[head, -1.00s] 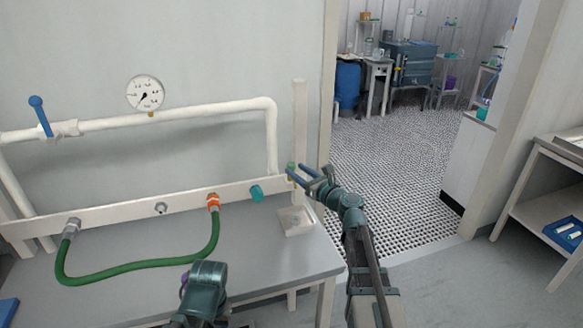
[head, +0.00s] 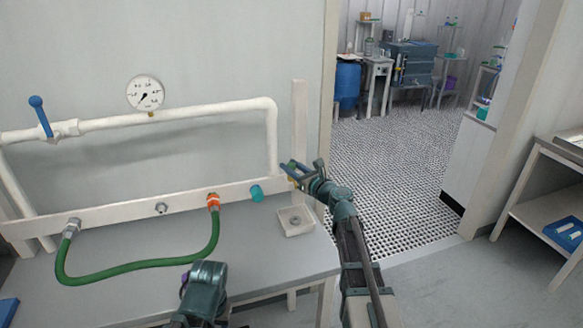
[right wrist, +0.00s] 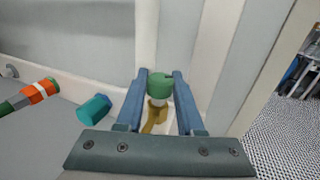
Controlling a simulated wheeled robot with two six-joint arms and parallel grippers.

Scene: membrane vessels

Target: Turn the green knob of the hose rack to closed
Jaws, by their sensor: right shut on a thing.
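The hose rack is a white rail (head: 120,215) with a green hose (head: 140,264) looped between a metal coupling and an orange-collared one. The green knob (right wrist: 160,88) sits on a brass valve body (right wrist: 154,117) at the rail's right end. My right gripper (right wrist: 160,74) is shut on the green knob, one blue finger on each side. In the head view my right gripper (head: 287,169) reaches in from the right and mostly covers the knob. Part of my left arm shows at the bottom; its fingers are not visible.
A teal cap (head: 257,193) is on the rail just left of the valve. A small white tray (head: 296,224) with a round piece in it is below. A white pipe with a gauge (head: 145,92) and a blue-handled valve (head: 40,115) runs above. A doorway opens to the right.

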